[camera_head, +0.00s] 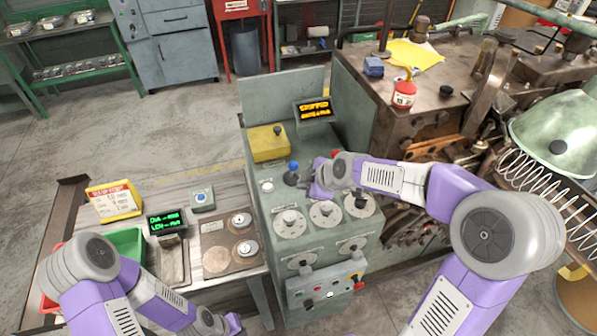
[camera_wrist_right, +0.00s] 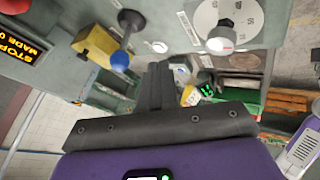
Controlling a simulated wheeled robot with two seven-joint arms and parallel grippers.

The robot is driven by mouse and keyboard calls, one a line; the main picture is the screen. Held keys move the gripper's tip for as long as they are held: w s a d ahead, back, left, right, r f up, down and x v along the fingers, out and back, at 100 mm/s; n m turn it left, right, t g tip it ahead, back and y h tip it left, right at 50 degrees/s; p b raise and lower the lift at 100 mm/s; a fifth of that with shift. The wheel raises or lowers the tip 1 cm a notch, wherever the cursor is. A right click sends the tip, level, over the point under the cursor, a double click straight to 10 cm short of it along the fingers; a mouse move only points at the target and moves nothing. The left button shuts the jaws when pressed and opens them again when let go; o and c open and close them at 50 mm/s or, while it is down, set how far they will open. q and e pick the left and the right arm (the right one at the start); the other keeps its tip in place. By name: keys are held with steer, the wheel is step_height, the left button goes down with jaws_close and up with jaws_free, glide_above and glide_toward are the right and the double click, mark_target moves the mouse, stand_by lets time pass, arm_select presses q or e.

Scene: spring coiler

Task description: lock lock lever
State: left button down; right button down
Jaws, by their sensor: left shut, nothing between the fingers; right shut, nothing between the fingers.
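A lever with a blue ball knob (camera_head: 292,166) stands on the grey console (camera_head: 262,225), right of a yellow box; no label on it is legible. It also shows in the right wrist view as a blue knob (camera_wrist_right: 120,62) on a dark stem. My right gripper (camera_head: 317,188) is just right of the lever in the head view, above the dials. In the right wrist view its fingers (camera_wrist_right: 160,72) are closed together and empty, with the blue knob beside the tips, apart in the picture. My left gripper (camera_head: 233,323) is low at the bottom edge, shut and partly hidden by its arm.
The yellow box (camera_head: 268,145) has a dark knob on top. An amber display (camera_head: 314,109) stands behind. Several dials (camera_head: 289,222) lie below my right gripper. A bench with a green bin (camera_head: 130,243) and green display (camera_head: 167,221) is at left. Heavy machinery stands at right.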

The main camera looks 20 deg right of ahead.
steer(key=shift+w+a+f+p, duration=0.1)
steer(key=shift+w+f+p, duration=0.15)
steer(key=shift+w, duration=0.65)
steer(key=shift+w+f+p, duration=0.15)
steer(key=shift+w+f, duration=0.1)
steer(key=shift+w, duration=0.65)
steer(key=shift+w+a+f+p, duration=0.1)
steer(key=shift+w+f+p, duration=0.15)
steer(key=shift+w, duration=0.65)
steer(key=shift+d, duration=0.15)
